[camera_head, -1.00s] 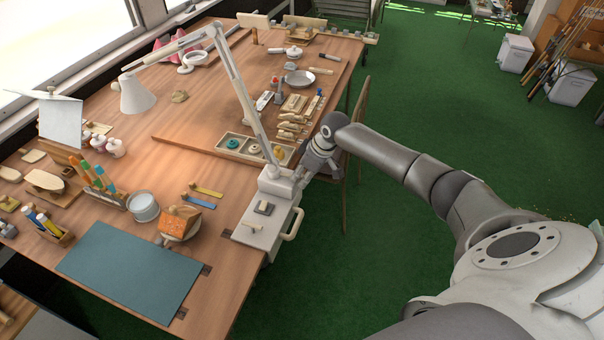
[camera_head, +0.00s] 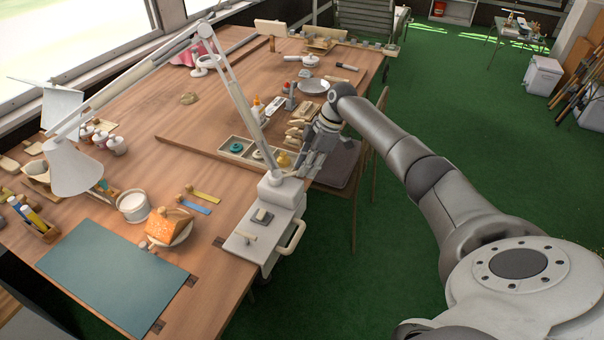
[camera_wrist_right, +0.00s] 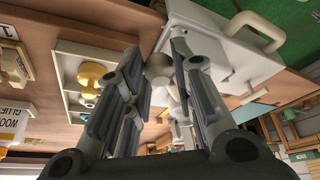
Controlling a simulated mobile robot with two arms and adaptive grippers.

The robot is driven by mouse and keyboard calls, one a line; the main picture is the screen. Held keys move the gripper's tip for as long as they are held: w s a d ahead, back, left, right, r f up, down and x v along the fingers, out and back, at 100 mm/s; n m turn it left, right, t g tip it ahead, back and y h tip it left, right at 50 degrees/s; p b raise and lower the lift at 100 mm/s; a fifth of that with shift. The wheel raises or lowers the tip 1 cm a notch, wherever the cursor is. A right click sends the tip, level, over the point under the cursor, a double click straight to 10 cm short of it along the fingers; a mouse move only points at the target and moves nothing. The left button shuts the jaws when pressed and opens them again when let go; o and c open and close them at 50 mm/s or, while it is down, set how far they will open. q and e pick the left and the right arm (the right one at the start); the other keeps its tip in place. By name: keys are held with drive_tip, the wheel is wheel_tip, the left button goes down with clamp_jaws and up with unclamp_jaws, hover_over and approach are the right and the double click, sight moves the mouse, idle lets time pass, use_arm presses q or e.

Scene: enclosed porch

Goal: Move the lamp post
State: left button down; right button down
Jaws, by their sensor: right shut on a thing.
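The white jointed lamp rises from a light grey box-like base (camera_head: 270,225) at the table's right edge. Its lower post (camera_head: 235,92) leans up and left, and its upper arm reaches left to a cone-shaped shade (camera_head: 74,170) near the mat. My right gripper (camera_head: 303,163) is low beside the post, just above the base. The right wrist view shows its dark fingers (camera_wrist_right: 158,65) closed in on a pale part of the lamp. The exact contact is partly hidden by the fingers. My left gripper is out of view.
A blue-green mat (camera_head: 110,278), an orange block on a dish (camera_head: 168,225) and a round tin (camera_head: 133,206) lie near the shade. A divided tray (camera_head: 235,150) and small tools are close behind the gripper. A chair (camera_head: 340,165) stands at the right edge. Green floor lies beyond.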

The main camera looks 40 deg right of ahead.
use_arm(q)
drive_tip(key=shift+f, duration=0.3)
use_arm(e)
drive_tip(key=shift+w, duration=0.2)
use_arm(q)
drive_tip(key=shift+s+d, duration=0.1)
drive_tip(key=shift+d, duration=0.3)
use_arm(e)
drive_tip(key=c, duration=1.2)
unclamp_jaws()
drive_tip(key=shift+c, duration=0.2)
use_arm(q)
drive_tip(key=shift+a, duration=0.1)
